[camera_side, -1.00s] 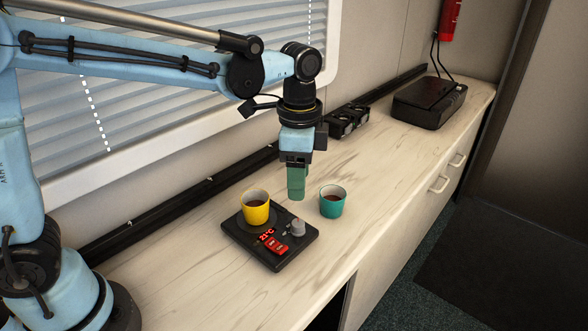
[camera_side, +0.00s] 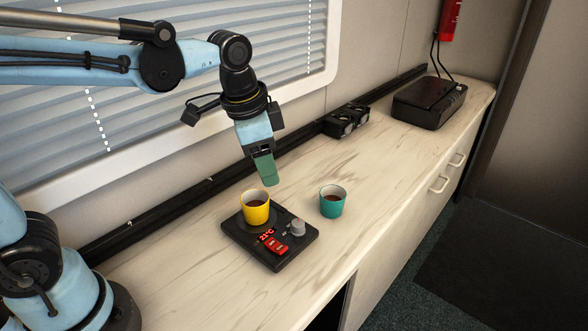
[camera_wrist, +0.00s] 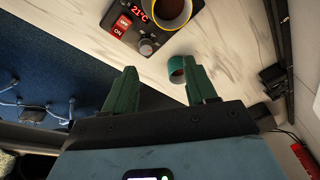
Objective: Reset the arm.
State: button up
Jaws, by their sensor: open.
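My gripper (camera_side: 265,172) hangs above the counter, behind the yellow cup, with its green fingers pointing down and tilted. In the wrist view the two fingers (camera_wrist: 160,92) are apart with nothing held between them. A yellow cup (camera_side: 255,212) with dark liquid stands upright on the black warmer plate (camera_side: 282,264). The cup also shows at the top of the wrist view (camera_wrist: 171,12). A teal cup (camera_side: 332,205) with dark liquid stands on the counter to the right of the plate; it shows partly behind a finger in the wrist view (camera_wrist: 176,70).
The plate has a grey knob (camera_side: 298,227), a red switch (camera_side: 276,246) and a display reading 21°C. A black box (camera_side: 430,102) and a small black twin unit (camera_side: 346,120) stand farther back. A window with blinds (camera_side: 200,85) borders the counter (camera_side: 385,165), whose middle is clear.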

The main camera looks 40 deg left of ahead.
jog(key=s+a+f+n+t, duration=0.2)
jog(key=s+a+n+t, duration=0.2)
jog(key=s+a+n, duration=0.2)
jog(key=shift+f+n+t, duration=0.3)
jog(key=shift+f+n, duration=0.1)
jog(key=shift+n, duration=0.1)
